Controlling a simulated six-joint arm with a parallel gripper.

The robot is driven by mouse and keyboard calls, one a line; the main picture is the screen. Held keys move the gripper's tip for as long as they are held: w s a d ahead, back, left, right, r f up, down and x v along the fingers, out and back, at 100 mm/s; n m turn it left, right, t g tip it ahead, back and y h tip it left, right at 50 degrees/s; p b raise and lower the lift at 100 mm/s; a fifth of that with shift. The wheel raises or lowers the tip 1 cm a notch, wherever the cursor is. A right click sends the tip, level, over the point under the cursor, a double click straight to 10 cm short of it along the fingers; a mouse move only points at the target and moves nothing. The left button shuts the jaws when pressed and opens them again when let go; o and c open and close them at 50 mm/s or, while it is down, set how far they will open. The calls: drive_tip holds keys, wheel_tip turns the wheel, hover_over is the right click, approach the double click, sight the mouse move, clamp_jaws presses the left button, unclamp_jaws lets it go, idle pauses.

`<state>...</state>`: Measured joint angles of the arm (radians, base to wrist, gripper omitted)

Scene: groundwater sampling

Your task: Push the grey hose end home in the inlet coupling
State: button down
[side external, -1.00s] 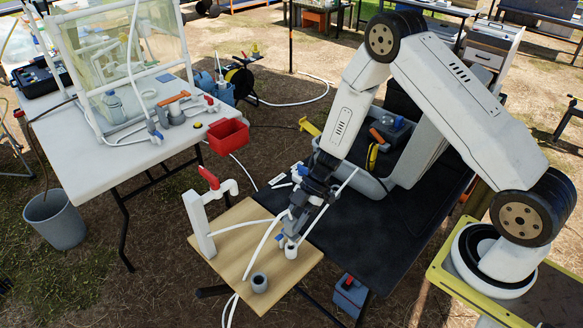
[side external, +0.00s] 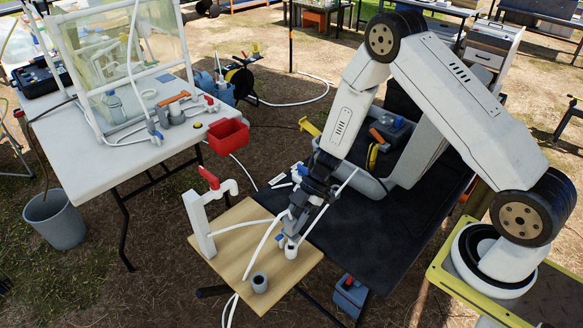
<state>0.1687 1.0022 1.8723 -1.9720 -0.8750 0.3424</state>
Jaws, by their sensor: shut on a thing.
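My gripper (side external: 291,234) points down over the right part of the light wooden board (side external: 228,253). It is shut on the grey hose end, which is mostly hidden by the fingers. A white hose (side external: 263,246) arcs down beside the gripper on its left. A short pale fitting (side external: 291,251) shows right under the fingertips, with a small blue part (side external: 280,240) at its left. I cannot tell whether this fitting is the inlet coupling, or how deep the hose end sits in it. A grey open-topped cylinder (side external: 260,283) stands apart near the board's front edge.
A white standpipe (side external: 199,226) with a red-handled tap (side external: 209,178) stands at the board's left edge. A black mat (side external: 350,228) lies to the right. A white table (side external: 75,130) with a red bin (side external: 228,136) is at the left.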

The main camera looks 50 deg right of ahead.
drive_tip(key=shift+f, duration=2.3)
idle(0.5)
drive_tip(key=shift+c, duration=1.3)
unclamp_jaws()
drive_tip(key=v, duration=0.8)
drive_tip(key=shift+w+a, duration=0.1)
